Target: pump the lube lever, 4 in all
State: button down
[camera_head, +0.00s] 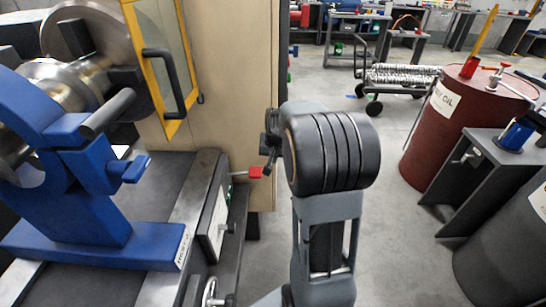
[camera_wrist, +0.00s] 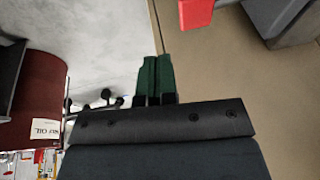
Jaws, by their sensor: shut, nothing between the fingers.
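The lube lever (camera_head: 255,172) is a short metal rod with a red end, sticking out to the right from the front of the lathe. The red end also shows at the top edge of the wrist view (camera_wrist: 196,12), partly cut off. My gripper (camera_wrist: 154,60) has two green fingers side by side, shut and empty. The red end lies ahead and to the right of the fingertips in that view, apart from them. In the head view my wrist mostly hides the gripper; only dark parts show just above the red end, and contact cannot be judged there.
The lathe's blue tailstock (camera_head: 75,200) and a yellow-framed guard (camera_head: 160,60) stand at left. A beige cabinet (camera_head: 230,80) is behind the lever. A red oil barrel (camera_head: 455,125) and a dark barrel (camera_head: 510,245) stand at right. Grey floor (camera_head: 395,240) lies open between.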

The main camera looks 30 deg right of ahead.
jog(key=s+a+r+n, duration=0.1)
jog(key=s+a+n, duration=0.2)
jog(key=s+a, duration=0.5)
jog(key=s+a+r+n, duration=0.2)
jog(key=s+a+n, duration=0.2)
jog(key=s+a, duration=0.5)
jog(key=shift+s+a+r+g+y, duration=0.15)
jog(key=shift+s+r+g+y, duration=0.15)
jog(key=shift+s+y, duration=0.1)
jog(key=shift+a, duration=0.15)
